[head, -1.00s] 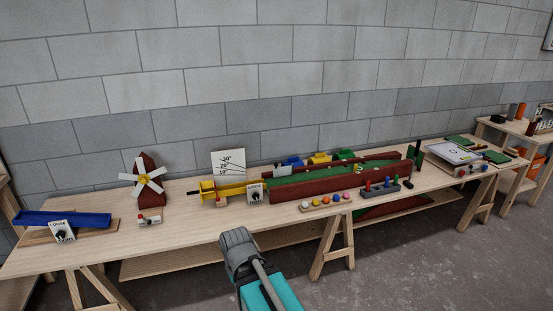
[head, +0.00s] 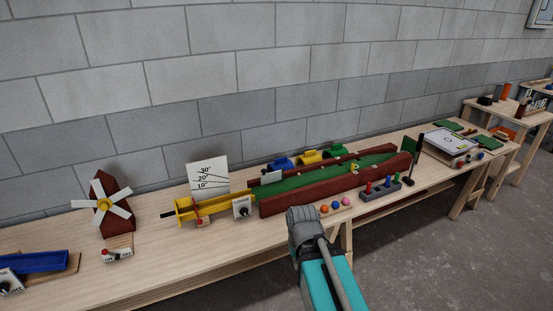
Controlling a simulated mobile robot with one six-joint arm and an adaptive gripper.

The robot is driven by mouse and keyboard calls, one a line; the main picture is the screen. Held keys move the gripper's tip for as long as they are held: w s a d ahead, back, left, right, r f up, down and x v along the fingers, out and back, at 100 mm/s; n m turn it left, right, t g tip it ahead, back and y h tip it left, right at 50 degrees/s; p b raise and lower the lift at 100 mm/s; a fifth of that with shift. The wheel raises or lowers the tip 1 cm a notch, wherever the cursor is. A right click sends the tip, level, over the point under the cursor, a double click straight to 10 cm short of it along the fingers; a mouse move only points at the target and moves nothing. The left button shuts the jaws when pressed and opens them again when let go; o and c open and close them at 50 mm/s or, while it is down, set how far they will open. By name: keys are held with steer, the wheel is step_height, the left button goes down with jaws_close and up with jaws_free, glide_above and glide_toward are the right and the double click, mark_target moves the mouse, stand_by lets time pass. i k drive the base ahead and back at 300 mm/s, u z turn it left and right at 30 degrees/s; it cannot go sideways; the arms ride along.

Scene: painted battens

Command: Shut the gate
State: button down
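A long lane with dark red side walls (head: 330,188) and a green floor (head: 375,167) lies on the workbench. A small pale plate (head: 271,177) stands across the lane's left end. A dark green upright panel (head: 411,147) stands at its right end. I cannot tell for sure which of these is the gate. My arm reaches in from the bottom, and its grey end with my gripper (head: 305,226) is in front of the lane, apart from both plates. The fingers are not clear, so open or shut does not show.
A yellow launcher (head: 205,207) and a dial card (head: 242,208) sit left of the lane. A windmill (head: 104,205) stands further left. Several coloured balls (head: 335,205) and a peg block (head: 381,189) sit in front of the lane. Grey floor (head: 430,265) is free before the bench.

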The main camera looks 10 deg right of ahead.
mark_target(274, 176)
steer(key=u, duration=0.2)
steer(key=i, duration=1.3)
steer(key=u, duration=0.75)
